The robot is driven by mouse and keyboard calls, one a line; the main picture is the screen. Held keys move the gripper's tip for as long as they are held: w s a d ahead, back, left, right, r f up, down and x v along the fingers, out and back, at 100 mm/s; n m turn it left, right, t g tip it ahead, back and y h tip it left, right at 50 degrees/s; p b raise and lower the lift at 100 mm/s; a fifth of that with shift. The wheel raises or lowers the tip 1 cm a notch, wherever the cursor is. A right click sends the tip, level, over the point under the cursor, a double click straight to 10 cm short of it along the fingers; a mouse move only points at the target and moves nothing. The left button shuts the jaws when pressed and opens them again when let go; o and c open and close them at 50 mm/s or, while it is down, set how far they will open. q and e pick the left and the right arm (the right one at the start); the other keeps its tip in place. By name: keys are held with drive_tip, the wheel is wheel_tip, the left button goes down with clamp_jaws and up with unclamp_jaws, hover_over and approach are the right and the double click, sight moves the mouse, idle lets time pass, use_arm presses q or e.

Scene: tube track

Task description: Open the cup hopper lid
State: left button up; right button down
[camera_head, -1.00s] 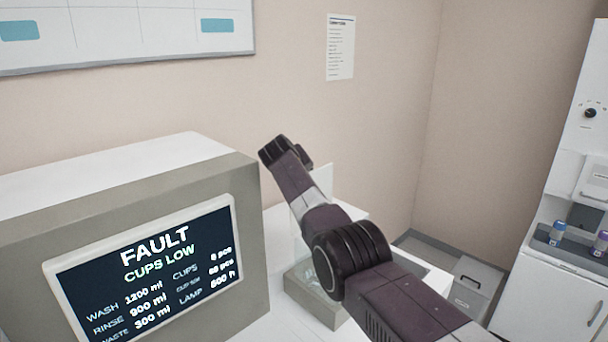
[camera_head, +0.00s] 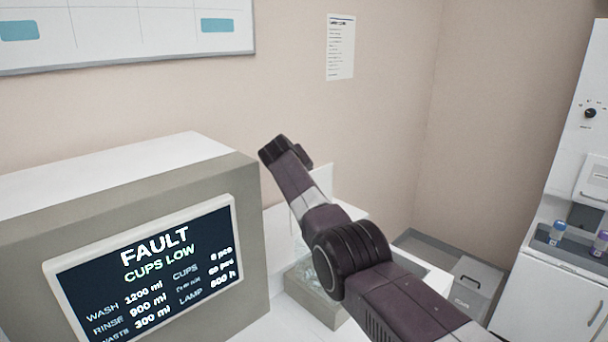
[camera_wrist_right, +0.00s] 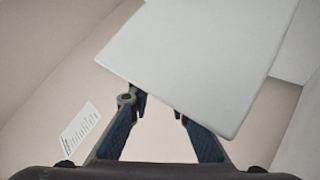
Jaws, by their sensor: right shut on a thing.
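A white flat panel, which I take for the cup hopper lid (camera_wrist_right: 205,60), fills the upper middle of the right wrist view. My right gripper (camera_wrist_right: 159,110) is closed at the panel's near edge, and the panel hides its fingertips. In the head view my right arm comes in from the lower right and its wrist hides the gripper. A pale part of the lid (camera_head: 322,178) stands up behind the arm, right of the machine with the screen (camera_head: 150,262). The screen reads FAULT, CUPS LOW. My left gripper is not in view.
A grey-beige bin (camera_head: 318,308) with pale contents, partly hidden by my arm, sits beside the machine. A grey bin (camera_head: 478,280) stands in the corner. A white cabinet (camera_head: 548,295) with small bottles is at the right. The wall behind is close.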

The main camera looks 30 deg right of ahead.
drive_tip(key=shift+s+a+f, duration=0.1)
drive_tip(key=shift+f, duration=0.4)
drive_tip(key=shift+s+a+f, duration=0.1)
drive_tip(key=shift+f, duration=0.4)
drive_tip(key=c, duration=1.7)
unclamp_jaws()
drive_tip(key=shift+c, duration=0.2)
drive_tip(key=shift+w+a+r, duration=0.1)
drive_tip(key=shift+w, duration=0.1)
drive_tip(key=shift+d+r, duration=0.2)
drive_tip(key=v, duration=1.2)
drive_tip(key=shift+r, duration=0.1)
